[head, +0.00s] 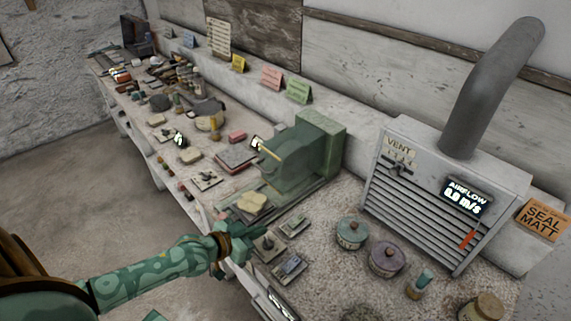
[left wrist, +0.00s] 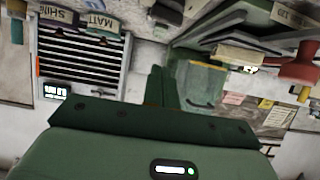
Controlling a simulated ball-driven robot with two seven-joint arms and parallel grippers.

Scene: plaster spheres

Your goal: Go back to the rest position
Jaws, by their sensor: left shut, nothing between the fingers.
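My left arm comes in from the left in the head view, green and patterned. My left gripper (head: 243,243) is over the front edge of the bench, close to some small trays. In the left wrist view the two dark green fingers of my left gripper (left wrist: 162,88) stand together, with nothing between them. My right gripper is in neither view.
A long speckled bench (head: 330,260) runs along the wall. A green machine (head: 297,160) stands behind my gripper. A grey vent box (head: 440,195) with a thick pipe is to the right. Lidded jars (head: 387,258) stand in front of it. Open floor (head: 90,190) lies left.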

